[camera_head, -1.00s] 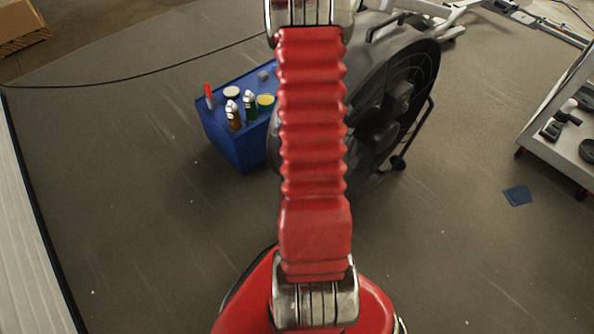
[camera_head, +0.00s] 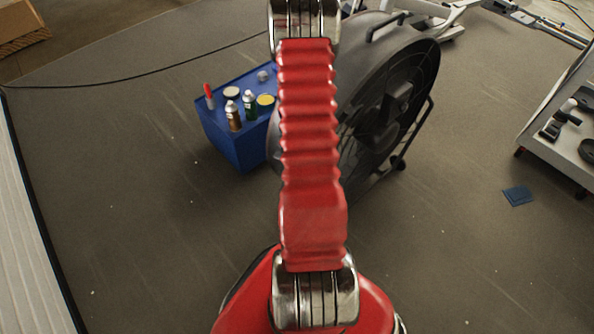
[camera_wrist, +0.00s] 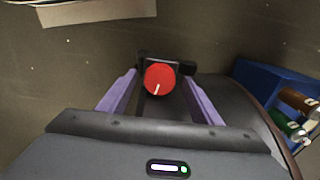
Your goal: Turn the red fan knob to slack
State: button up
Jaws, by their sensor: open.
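The red fan knob (camera_wrist: 159,79) shows in the wrist view as a round red dial with a white pointer line that points down and slightly left. It sits on a dark mount on the fan. My gripper (camera_wrist: 162,88) is open, with one purple finger on each side of the knob and a gap between each finger and the knob. I cannot tell how far the fingertips are from it in depth. In the head view the large black drum fan (camera_head: 395,100) stands behind my red arm. The knob and my gripper do not show there.
A blue box (camera_head: 236,145) with several bottles and cans on top stands left of the fan; it also shows in the wrist view (camera_wrist: 265,82). A grey cart (camera_head: 560,150) with black parts stands at the right. A blue cloth (camera_head: 518,196) lies on open floor.

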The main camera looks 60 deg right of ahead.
jog(key=shift+c, duration=0.4)
jog(key=c, duration=1)
jog(key=shift+n, duration=0.5)
jog(key=n, duration=0.3)
jog(key=shift+n, duration=2.1)
